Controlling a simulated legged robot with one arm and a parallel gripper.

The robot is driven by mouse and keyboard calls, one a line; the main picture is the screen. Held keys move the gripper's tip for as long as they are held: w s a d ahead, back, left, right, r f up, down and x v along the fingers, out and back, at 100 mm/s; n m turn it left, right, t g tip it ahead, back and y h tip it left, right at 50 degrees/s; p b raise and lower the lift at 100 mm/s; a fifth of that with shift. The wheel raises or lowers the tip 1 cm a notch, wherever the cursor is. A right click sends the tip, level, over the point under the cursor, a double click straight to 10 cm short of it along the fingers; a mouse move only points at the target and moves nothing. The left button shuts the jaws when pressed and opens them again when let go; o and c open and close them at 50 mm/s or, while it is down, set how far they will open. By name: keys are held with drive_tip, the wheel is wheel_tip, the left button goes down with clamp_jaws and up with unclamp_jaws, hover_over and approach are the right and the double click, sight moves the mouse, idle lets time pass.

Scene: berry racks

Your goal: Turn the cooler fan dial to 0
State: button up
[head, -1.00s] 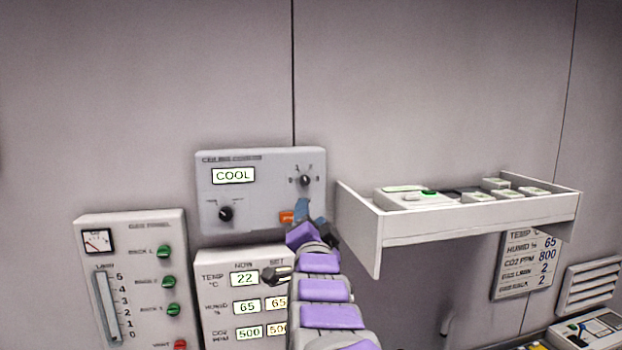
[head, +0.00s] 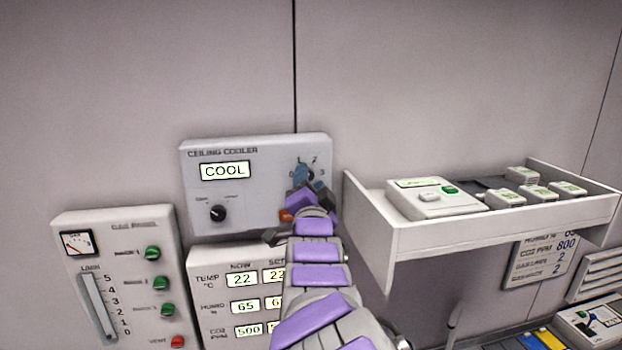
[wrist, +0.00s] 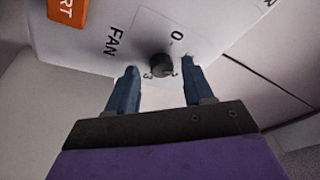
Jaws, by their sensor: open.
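The ceiling cooler panel (head: 258,208) is a grey box on the wall with a display reading COOL. Its fan dial (wrist: 161,65) is a dark round knob, seen in the wrist view beside the word FAN and a 0 mark. In the head view my gripper mostly hides the dial, with 1, 2 and 3 showing around it. My gripper (wrist: 157,88) is open, its two blue fingers on either side of the dial and just short of it or beginning to straddle it. It also shows in the head view (head: 309,180). The dial's pointer is not clear.
A second black knob (head: 217,213) sits lower left on the cooler panel. An orange button (head: 286,215) is close below my gripper. A white shelf (head: 480,238) with devices juts out at right. A gauge panel (head: 120,290) and a set-point panel (head: 212,261) are below.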

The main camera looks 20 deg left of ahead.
drive_tip(key=shift+a, duration=0.15)
drive_tip(key=shift+a+f, duration=0.1)
drive_tip(key=shift+a, duration=0.1)
drive_tip(key=shift+c, duration=1.2)
clamp_jaws()
